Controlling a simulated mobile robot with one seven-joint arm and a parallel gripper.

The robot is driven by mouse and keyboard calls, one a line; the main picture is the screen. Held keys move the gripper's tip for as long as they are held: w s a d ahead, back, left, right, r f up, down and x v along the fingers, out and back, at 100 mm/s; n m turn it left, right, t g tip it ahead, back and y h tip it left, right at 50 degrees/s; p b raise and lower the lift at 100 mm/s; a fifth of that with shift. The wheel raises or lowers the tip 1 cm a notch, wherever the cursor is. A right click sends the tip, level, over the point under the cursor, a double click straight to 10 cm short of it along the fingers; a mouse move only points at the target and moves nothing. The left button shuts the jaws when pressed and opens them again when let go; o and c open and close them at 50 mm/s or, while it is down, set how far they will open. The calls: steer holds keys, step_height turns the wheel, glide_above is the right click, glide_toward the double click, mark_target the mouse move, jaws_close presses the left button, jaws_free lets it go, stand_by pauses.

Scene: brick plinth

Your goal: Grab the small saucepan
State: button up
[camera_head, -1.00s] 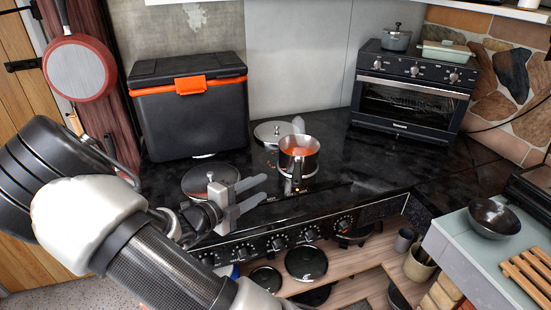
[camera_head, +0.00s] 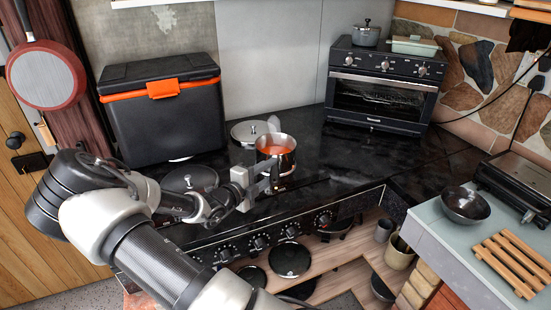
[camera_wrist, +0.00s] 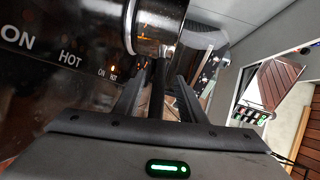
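The small saucepan (camera_head: 276,163) is shiny steel with orange contents and stands on the black cooktop. Its dark handle points toward the front. My gripper (camera_head: 258,188) is at the handle, just in front of the pan. In the wrist view, the saucepan's steel side (camera_wrist: 160,22) is at the top, and its dark handle (camera_wrist: 157,85) runs down between the two fingers of my gripper (camera_wrist: 160,92). The fingers look apart, with gaps beside the handle. My gripper partly hides the handle in the head view.
Two lids, a rear one (camera_head: 254,131) and a front one (camera_head: 190,178), lie left of the pan. A black cooler box (camera_head: 165,125) stands behind left. A toaster oven (camera_head: 382,92) carries a grey pot (camera_head: 366,34). A dark bowl (camera_head: 466,205) sits on the right counter.

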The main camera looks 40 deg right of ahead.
steer(key=shift+x, duration=1.45)
jaws_close()
steer(key=shift+a, duration=0.1)
steer(key=shift+r, duration=0.1)
